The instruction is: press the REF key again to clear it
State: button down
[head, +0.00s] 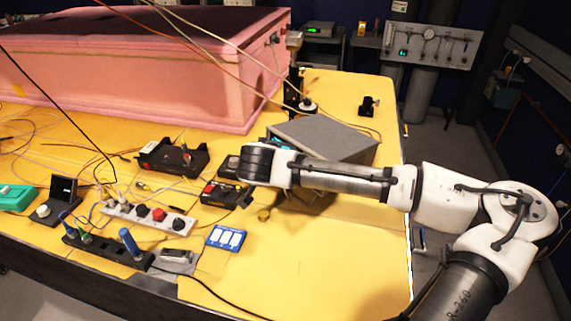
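A grey box-shaped instrument (325,137) stands on the yellow table, and a small patch of teal display (277,144) shows at its left. My forearm reaches in from the right, across the front of this instrument. The black ribbed end of my arm (257,164) is at the instrument's front left and hides much of its front face. No REF key can be made out. My gripper's fingers cannot be made out at the end of the arm, so neither their opening nor any contact shows.
A black device with a red part (222,194) lies just below the arm's end. A power strip (150,215), a tool rack (108,249) and a blue-and-white switch panel (226,238) stand at front left. A pink foam enclosure (150,80) fills the back left. The table's front right is clear.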

jog(key=shift+w+d+f, duration=0.1)
dwell(0.5)
jog(key=shift+w+d, duration=0.2)
jog(key=shift+w+d+b, duration=0.2)
jog(key=shift+d+b, duration=0.05)
jog(key=shift+b, duration=0.15)
dwell(0.5)
jog(key=shift+a, duration=0.1)
jog(key=shift+s+a, duration=0.45)
jog(key=shift+s, duration=0.05)
jog(key=shift+s+a+r+b, duration=0.15)
jog(key=shift+s+a+r, duration=0.15)
jog(key=shift+s+a, duration=0.6)
jog(key=shift+s+a+r+b, duration=0.15)
jog(key=shift+s+a+r, duration=0.15)
jog(key=shift+s+a, duration=0.55)
